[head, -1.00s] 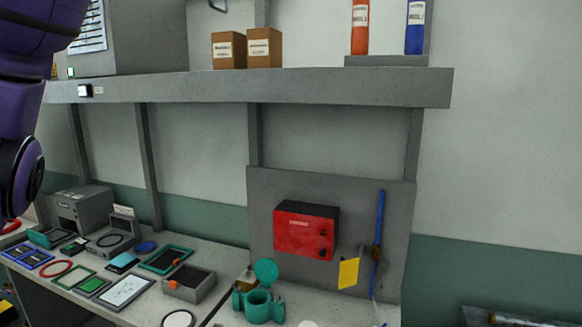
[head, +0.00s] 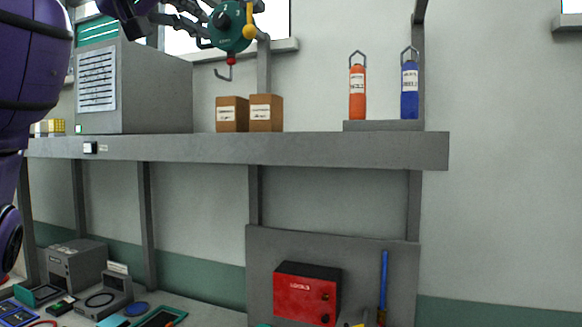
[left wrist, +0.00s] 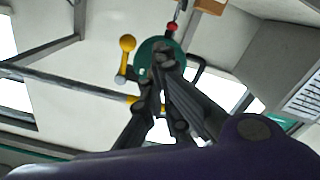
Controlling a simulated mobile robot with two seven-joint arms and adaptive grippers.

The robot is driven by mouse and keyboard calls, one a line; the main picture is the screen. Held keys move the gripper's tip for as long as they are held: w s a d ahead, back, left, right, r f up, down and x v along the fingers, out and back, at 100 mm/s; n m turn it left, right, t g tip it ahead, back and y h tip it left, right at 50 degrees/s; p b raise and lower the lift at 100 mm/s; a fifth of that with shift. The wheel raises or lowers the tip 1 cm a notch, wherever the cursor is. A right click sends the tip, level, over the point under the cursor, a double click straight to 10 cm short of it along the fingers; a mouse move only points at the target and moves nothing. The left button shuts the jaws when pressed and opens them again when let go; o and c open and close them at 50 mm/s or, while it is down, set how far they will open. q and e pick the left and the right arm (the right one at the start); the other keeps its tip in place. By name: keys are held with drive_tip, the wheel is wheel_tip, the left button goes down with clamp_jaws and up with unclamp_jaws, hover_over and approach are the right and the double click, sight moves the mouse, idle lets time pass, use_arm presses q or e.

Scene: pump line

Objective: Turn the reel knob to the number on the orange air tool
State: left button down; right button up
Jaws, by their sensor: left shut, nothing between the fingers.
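The green reel (head: 236,38) hangs at the top of the head view, with a dark knob (head: 222,19) on its face, pale numbers around it and a yellow handle (head: 249,24) at its right. My left gripper (head: 206,22) is shut and empty, its fingertips close at the left of the knob; contact cannot be told. In the left wrist view the shut fingers (left wrist: 160,68) overlap the reel (left wrist: 148,52) and hide its knob. The orange air tool (head: 357,90) stands upright on the shelf, its white label too small to read. My right gripper is out of view.
A blue air tool (head: 409,92) stands right of the orange one on a raised block. Two cardboard boxes (head: 266,113) and a grey cabinet (head: 150,92) share the shelf (head: 320,150). A red hook end hangs below the reel. A red box (head: 305,292) is on the panel below.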

sight(222, 21)
use_arm(q)
drive_tip(key=shift+w+f, duration=0.1)
drive_tip(key=shift+w, duration=0.05)
drive_tip(key=shift+w+m, duration=0.95)
drive_tip(key=shift+m, duration=1.05)
drive_tip(key=shift+w+m, duration=1)
drive_tip(key=shift+m, duration=1)
drive_tip(key=shift+w+m, duration=0.95)
drive_tip(key=shift+m, duration=1.05)
drive_tip(key=shift+f, duration=0.1)
drive_tip(key=shift+d+r, duration=0.15)
drive_tip(key=shift+r, duration=0.15)
drive_tip(key=shift+w+a+r, duration=0.1)
drive_tip(key=shift+a+r, duration=0.2)
